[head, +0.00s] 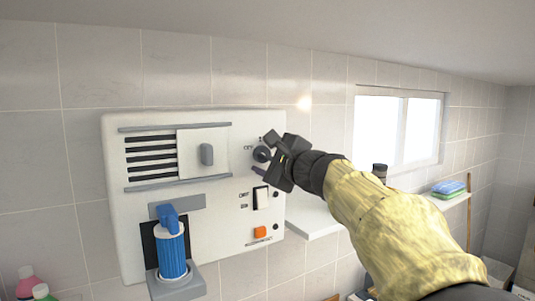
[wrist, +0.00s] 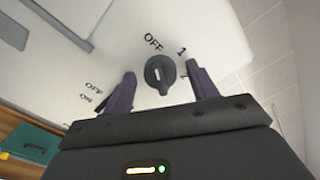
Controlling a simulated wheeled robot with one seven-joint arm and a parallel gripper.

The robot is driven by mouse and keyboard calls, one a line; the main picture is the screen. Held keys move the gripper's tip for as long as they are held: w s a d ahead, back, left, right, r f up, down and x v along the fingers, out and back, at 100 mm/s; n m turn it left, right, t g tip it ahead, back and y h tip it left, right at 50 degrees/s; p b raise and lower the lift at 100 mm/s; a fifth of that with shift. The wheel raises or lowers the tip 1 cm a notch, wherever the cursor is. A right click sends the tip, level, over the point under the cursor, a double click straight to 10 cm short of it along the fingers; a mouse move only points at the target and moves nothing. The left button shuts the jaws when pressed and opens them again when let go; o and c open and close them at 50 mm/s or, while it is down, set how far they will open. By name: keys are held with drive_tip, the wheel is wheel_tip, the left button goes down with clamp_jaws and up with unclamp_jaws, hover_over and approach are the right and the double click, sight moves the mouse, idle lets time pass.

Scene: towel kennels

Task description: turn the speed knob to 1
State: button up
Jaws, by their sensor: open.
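The speed knob (wrist: 160,74) is a dark round knob with a raised grip bar and a small pale mark, on the white panel (head: 120,230). In the wrist view it sits between my gripper's (wrist: 162,71) two fingers, with a visible gap on each side. OFF is printed above it, 1 at its upper right, and a partly hidden label lies lower right. The bar runs roughly toward OFF; its exact setting is hard to tell. In the head view the knob (head: 261,154) is partly covered by my open gripper (head: 272,152).
The panel also bears a grey-handled sliding vent cover (head: 207,154), a rocker switch (head: 261,198) marked OFF and ON, an orange button (head: 260,232) and a blue canister (head: 172,252) in a holder. A white shelf (head: 315,222) is to the right, below a window (head: 397,130).

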drive_tip(key=c, duration=1)
drive_tip(key=shift+d+m, duration=0.1)
drive_tip(key=shift+m, duration=0.4)
drive_tip(key=m, duration=0.4)
drive_tip(key=shift+m, duration=0.3)
drive_tip(key=m+p, duration=0.1)
drive_tip(key=m, duration=0.5)
drive_tip(key=o, duration=1)
